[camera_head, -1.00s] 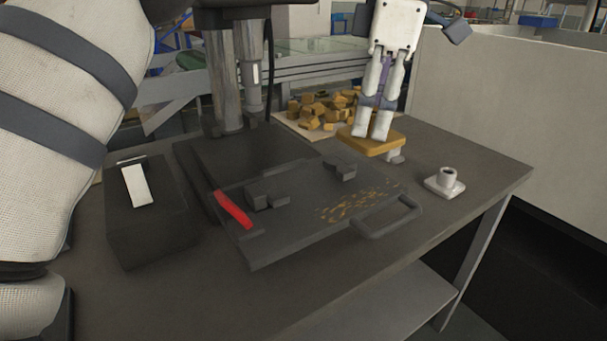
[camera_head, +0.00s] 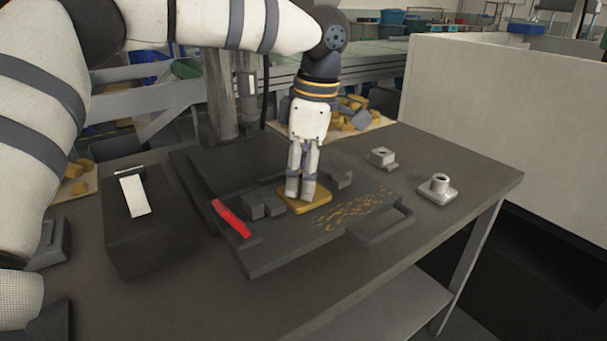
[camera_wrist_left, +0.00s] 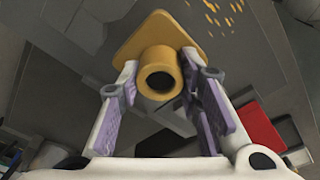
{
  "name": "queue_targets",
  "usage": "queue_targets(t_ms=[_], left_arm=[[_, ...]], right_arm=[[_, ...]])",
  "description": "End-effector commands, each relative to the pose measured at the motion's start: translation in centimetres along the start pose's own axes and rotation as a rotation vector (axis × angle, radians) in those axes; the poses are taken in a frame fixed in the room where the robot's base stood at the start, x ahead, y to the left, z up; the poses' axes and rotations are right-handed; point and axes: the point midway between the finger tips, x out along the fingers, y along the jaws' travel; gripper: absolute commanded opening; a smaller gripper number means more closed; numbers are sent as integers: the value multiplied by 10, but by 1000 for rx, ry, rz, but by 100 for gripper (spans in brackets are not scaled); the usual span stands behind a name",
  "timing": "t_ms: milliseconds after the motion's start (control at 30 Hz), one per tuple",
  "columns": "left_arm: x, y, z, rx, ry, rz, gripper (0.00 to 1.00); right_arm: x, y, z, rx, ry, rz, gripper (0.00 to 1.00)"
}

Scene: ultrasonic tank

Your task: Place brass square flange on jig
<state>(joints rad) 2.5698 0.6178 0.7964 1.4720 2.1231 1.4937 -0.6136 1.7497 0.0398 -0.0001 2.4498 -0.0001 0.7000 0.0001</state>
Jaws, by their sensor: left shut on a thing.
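The brass square flange (camera_head: 318,197) is a yellow plate with a round hollow hub. My left gripper (camera_head: 299,192) points down and is shut on the hub. In the left wrist view the hub (camera_wrist_left: 160,72) sits between the fingers, with the square plate beyond it. The jig (camera_head: 290,245) is a dark plate with raised dark blocks and a red clamp handle (camera_head: 231,218). The flange is between the blocks, at or just above the plate; I cannot tell whether it touches. The fingers hide part of it. My right gripper is out of view.
Two grey flanged parts, a squarer one (camera_head: 381,157) and a round-hubbed one (camera_head: 439,188), stand on the table right of the jig. A dark box (camera_head: 150,230) with a white strip is at left. A column (camera_head: 221,95) stands behind. Brass pieces (camera_head: 350,118) lie on a tray at the back.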

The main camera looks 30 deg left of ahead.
Motion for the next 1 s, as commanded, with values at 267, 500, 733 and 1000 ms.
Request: queue_targets(t_ms=[267, 500, 733, 1000], left_arm=[[2, 0, 0, 0, 0, 1, 52], [1, 0, 0, 0, 0, 1, 52], [-33, 1, 1, -1, -2, 5, 52], [-99, 1, 1, -1, -1, 1, 52]], right_arm=[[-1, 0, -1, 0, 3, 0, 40], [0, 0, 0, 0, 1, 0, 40], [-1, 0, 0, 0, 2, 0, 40], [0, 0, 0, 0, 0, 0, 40]])
